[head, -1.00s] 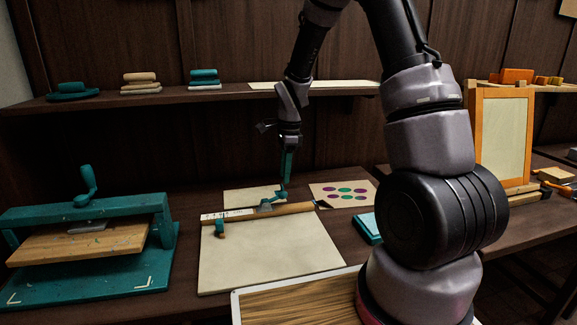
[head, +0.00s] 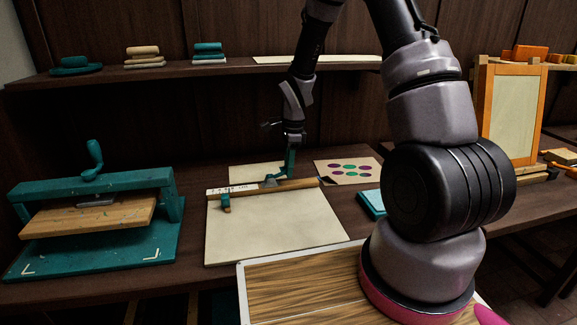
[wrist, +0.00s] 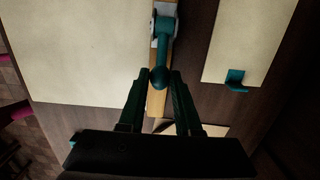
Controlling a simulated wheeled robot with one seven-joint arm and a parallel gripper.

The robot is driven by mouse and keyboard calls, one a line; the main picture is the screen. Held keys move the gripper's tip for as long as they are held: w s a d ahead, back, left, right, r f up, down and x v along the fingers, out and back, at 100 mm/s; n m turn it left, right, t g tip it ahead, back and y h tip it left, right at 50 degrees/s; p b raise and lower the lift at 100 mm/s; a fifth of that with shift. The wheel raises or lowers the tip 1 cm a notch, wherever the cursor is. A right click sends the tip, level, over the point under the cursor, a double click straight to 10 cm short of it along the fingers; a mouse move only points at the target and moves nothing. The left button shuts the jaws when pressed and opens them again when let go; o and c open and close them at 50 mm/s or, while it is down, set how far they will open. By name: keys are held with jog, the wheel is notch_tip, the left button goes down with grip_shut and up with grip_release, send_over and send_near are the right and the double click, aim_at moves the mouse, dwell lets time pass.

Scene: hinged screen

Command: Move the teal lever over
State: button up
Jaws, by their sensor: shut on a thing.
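The teal lever (head: 278,177) sits on a metal bracket on the wooden bar (head: 305,183) that lies across the back of a pale board (head: 270,225). In the wrist view the lever (wrist: 164,45) runs along the bar, and its round knob (wrist: 159,77) is toward my gripper. My gripper (wrist: 162,75) has its two fingers close on either side of this knob, shut on it. In the head view my gripper (head: 290,170) points down at the lever's end. The contact itself is too small to see there.
A teal press (head: 95,205) with a crank stands at the left. A sheet with coloured ovals (head: 348,170) lies right of the bar. A teal block (head: 371,203) lies near my arm. A shelf (head: 230,69) runs behind, and an orange frame (head: 510,120) stands at the right.

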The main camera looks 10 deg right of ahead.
jog(key=shift+d+f, duration=0.15)
jog(key=shift+f, duration=0.65)
jog(key=shift+f, duration=0.45)
jog(key=o, duration=1.1)
jog(key=shift+c, duration=0.2)
jog(key=shift+r, duration=0.1)
